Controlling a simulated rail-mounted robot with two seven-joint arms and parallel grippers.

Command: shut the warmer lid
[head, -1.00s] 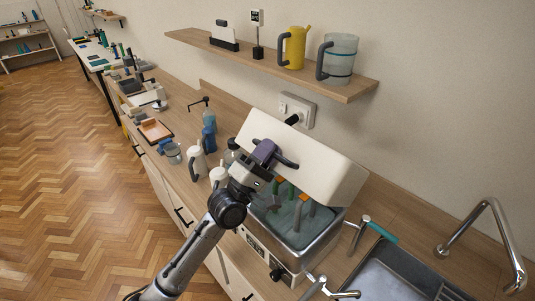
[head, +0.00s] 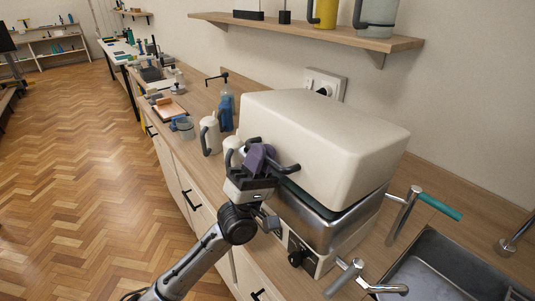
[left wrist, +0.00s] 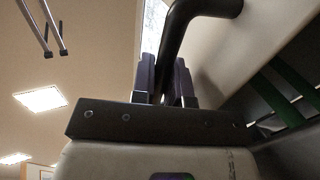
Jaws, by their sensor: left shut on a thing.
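The warmer has a steel body (head: 318,222) on a cream base with a dark knob, and a large cream lid (head: 335,140). The lid is low over the body, with a dark gap along its near left edge. My left gripper (head: 262,158) is at the lid's front, shut on the dark lid handle (head: 290,168). In the left wrist view the fingers (left wrist: 166,80) close around the handle bar (left wrist: 180,30), and green things (left wrist: 285,100) show beside the lid's underside. The warmer's inside is hidden in the head view. My right gripper is out of view.
A sink (head: 425,268) with chrome fittings and a teal-handled lever (head: 440,207) lies right of the warmer. A white mug (head: 209,135) and a blue bottle (head: 226,112) stand left of it. A wall shelf (head: 300,30) hangs above. The parquet floor at left is clear.

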